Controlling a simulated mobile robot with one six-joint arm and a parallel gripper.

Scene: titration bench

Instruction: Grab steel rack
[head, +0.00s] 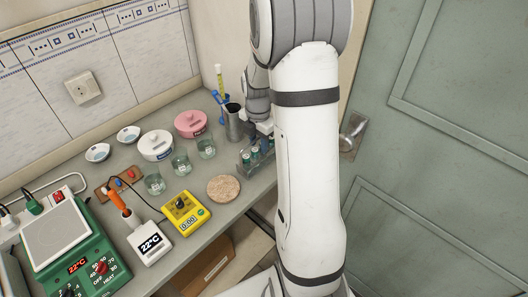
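The steel rack (246,166) stands at the right end of the grey bench in the head view. It holds several small vials with dark green tops. My white arm hides its right side. My gripper (260,131) is at the rack's upper edge, just above or against it. Its fingers are small and mostly hidden behind my arm, so I cannot tell whether they are open or shut, or whether they touch the rack.
A steel cup (233,124) stands close behind and left of the rack. Glass beakers (206,148), a cork mat (224,188) and a yellow meter (186,213) lie to the left. The bench's front edge (236,214) is near. A green door (440,150) stands at right.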

